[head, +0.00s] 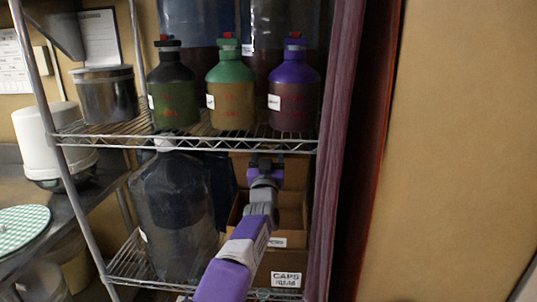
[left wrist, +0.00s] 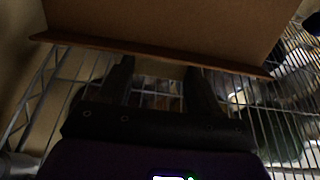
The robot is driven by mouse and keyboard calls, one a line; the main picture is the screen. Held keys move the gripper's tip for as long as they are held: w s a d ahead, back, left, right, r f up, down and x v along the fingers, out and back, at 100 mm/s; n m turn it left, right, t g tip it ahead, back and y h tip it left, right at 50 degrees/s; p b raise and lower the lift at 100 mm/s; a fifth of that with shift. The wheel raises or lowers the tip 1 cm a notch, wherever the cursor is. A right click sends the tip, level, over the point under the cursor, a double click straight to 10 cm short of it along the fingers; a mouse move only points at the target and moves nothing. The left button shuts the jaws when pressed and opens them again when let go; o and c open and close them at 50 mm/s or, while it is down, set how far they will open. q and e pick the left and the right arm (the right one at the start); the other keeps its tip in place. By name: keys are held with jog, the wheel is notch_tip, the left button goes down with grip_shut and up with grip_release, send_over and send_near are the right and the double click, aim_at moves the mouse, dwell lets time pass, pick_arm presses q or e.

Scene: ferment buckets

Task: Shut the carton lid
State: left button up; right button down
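A brown cardboard carton (head: 293,222) stands on the lower part of the wire rack, open toward me, with a small white label on its front. A brown board (head: 296,172) stands up behind my gripper at its back; it looks like the raised lid. My left gripper (head: 265,160) is in front of this board, under the upper shelf, and partly hides it. In the left wrist view, my two dark fingers (left wrist: 160,66) are apart with nothing between them. A cardboard panel (left wrist: 175,22) spans the top of that view, its edge close to the fingertips; contact cannot be told.
The upper wire shelf (head: 190,139) is close above my gripper and holds green-black, green and purple jugs (head: 293,90). A large dark carboy (head: 172,210) stands left of the carton. A box labelled CAPS (head: 286,267) is below it. A purple curtain (head: 338,150) hangs close on the right.

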pick_arm(q)
jog(key=c, duration=0.8)
jog(key=shift+s+f+t, duration=0.4)
jog(key=shift+s+f, duration=0.1)
jog(key=shift+s, duration=0.1)
jog(key=s+f, duration=0.7)
jog(key=f, duration=0.2)
jog(key=shift+s+f+t, duration=0.3)
jog(key=shift+s, duration=0.05)
jog(key=shift+s+f, duration=0.25)
jog(key=shift+f, duration=0.5)
jog(key=o, duration=1.5)
jog(key=shift+w, duration=0.1)
jog(key=shift+c, duration=0.2)
jog(key=shift+o, duration=0.3)
jog(key=shift+r, duration=0.1)
